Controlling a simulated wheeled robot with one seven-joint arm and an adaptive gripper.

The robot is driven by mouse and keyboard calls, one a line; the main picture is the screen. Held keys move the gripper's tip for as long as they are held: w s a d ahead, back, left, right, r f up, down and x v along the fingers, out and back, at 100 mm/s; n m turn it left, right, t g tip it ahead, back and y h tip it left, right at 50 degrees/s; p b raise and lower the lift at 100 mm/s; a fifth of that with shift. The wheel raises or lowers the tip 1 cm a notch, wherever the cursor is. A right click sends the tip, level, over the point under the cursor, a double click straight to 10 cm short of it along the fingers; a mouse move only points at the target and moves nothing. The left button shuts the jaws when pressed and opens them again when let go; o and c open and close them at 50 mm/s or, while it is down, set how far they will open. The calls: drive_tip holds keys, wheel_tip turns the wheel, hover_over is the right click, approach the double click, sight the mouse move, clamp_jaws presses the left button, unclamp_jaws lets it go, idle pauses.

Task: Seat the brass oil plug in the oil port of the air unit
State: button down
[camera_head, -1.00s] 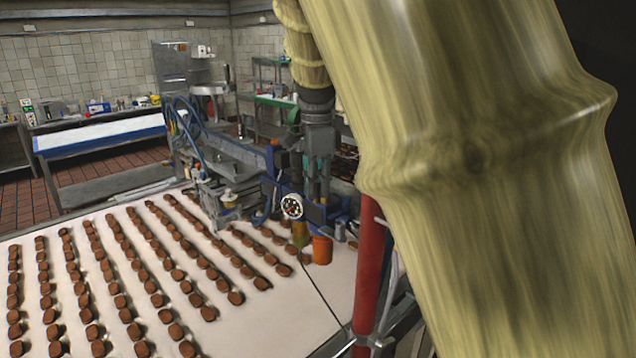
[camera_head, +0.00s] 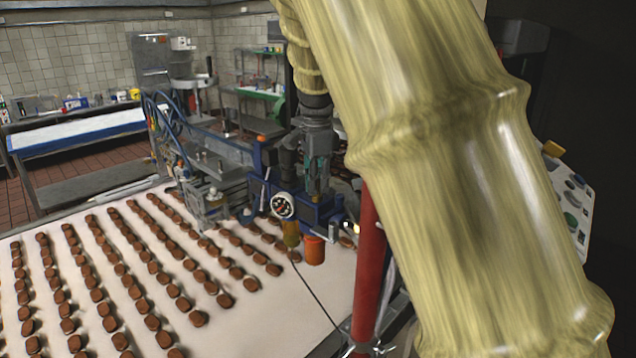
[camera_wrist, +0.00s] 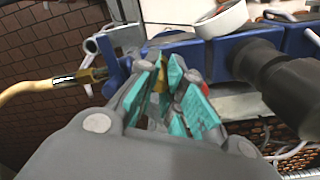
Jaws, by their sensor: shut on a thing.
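The air unit (camera_head: 322,213) is a blue body with a round white gauge, an amber bowl and an orange cup below. It stands at the far edge of the white belt in the head view. Its blue body (camera_wrist: 200,52) also crosses the wrist view. My gripper (camera_head: 318,185) points down just above and behind it. In the wrist view my gripper (camera_wrist: 178,75) has teal pads closed around a small brass-coloured piece, the oil plug (camera_wrist: 162,74), mostly hidden by the fingers. The oil port cannot be made out. I cannot tell whether the plug touches the unit.
Rows of brown biscuits (camera_head: 150,290) cover the belt. A red post (camera_head: 368,265) stands right of the unit. A brass hose fitting (camera_wrist: 92,76) with a yellow hose is left of my fingers. A black cylinder (camera_wrist: 285,85) is close on the right. A control panel (camera_head: 572,205) is at far right.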

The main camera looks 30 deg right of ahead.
drive_tip(key=shift+s, duration=0.15)
drive_tip(key=shift+a, duration=0.1)
drive_tip(key=c, duration=1.7)
unclamp_jaws()
drive_tip(key=shift+c, duration=0.2)
drive_tip(key=shift+o, duration=1)
drive_tip(key=shift+f, duration=0.1)
drive_tip(key=shift+r, duration=0.2)
wheel_tip(320, 180, up, 12)
